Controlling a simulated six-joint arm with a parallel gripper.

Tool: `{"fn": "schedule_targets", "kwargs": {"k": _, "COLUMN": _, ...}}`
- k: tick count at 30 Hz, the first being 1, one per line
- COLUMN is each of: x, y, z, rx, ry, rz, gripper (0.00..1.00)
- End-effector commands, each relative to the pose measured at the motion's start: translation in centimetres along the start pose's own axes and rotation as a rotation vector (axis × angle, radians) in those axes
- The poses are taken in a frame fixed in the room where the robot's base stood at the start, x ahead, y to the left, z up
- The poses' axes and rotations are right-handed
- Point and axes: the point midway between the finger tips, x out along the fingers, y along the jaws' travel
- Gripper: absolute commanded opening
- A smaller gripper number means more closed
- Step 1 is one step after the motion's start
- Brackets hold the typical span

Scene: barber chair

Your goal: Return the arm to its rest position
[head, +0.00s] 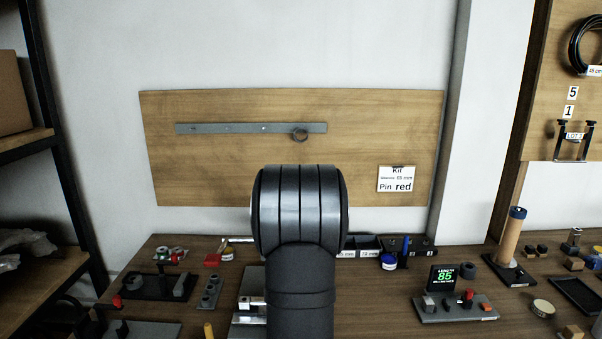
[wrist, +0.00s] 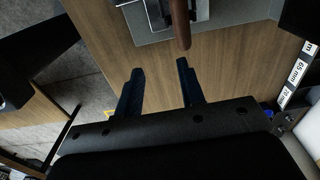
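My gripper (wrist: 157,68) shows in the wrist view with its two dark fingers apart. Bare wood surface shows between them, and nothing is held. In the head view my dark arm (head: 300,210) rises in the middle of the picture and covers part of the workbench (head: 375,310). The gripper itself does not show in the head view.
In the wrist view a brown rod-like piece (wrist: 181,25) lies just beyond the fingertips, by a grey plate (wrist: 215,38). In the head view a display fixture reading 85 (head: 455,305) stands right of my arm. Small fixtures (head: 160,285) stand at left.

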Motion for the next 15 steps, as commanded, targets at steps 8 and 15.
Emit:
{"fn": "schedule_targets", "kwargs": {"k": 8, "x": 0.7, "y": -0.5, "z": -2.3, "rx": -0.185, "ry": -0.002, "rz": 0.003, "gripper": 0.36}}
{"fn": "schedule_targets", "kwargs": {"k": 15, "x": 1.2, "y": -0.8, "z": -4.3, "rx": -0.344, "ry": -0.003, "rz": 0.002, "gripper": 0.36}}
